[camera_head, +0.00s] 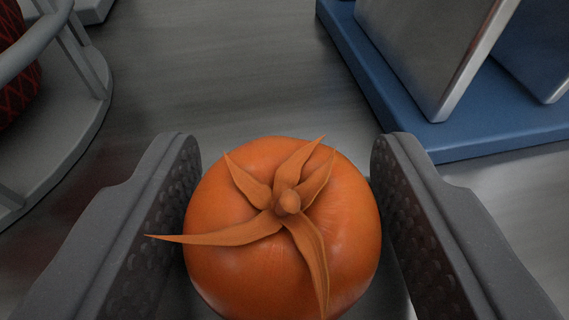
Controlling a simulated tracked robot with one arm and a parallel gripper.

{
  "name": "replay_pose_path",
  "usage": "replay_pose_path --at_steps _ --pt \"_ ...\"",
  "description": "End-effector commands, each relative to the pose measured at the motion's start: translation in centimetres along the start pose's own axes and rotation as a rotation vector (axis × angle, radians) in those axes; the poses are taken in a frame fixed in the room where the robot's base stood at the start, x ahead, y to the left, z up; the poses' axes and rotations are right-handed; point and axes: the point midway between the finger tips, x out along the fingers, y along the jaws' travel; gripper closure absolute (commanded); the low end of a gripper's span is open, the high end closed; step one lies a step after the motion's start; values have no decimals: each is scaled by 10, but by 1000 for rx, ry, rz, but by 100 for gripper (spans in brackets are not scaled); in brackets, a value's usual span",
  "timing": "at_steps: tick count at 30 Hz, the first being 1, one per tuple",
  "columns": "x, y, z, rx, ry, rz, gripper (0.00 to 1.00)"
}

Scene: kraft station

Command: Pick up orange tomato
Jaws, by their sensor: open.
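An orange tomato (340,230) with an orange leafy stem on top sits upright at the lower middle of the head camera view. My gripper (287,165) is open, with one dark textured finger on each side of the tomato. The tomato lies between the two fingers. The left finger looks very close to its side, and a narrow gap shows at the right finger. I cannot tell whether either finger touches it. The tomato's lower part is cut off by the frame's bottom edge.
A blue base (470,138) with upright grey metal plates (430,50) stands at the upper right. A grey railed holder (65,140) with a dark red patterned object (18,85) is at the left. The grey metal surface (230,70) ahead is clear.

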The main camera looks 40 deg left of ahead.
Motion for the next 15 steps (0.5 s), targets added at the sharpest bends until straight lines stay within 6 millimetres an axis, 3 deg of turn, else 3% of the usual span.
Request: replay_pose_path --at_steps 3,7,15 --pt "0 0 0 0 1 0 50" --pt "0 0 0 0 1 0 82" --pt "0 0 -1 -1 1 0 82"
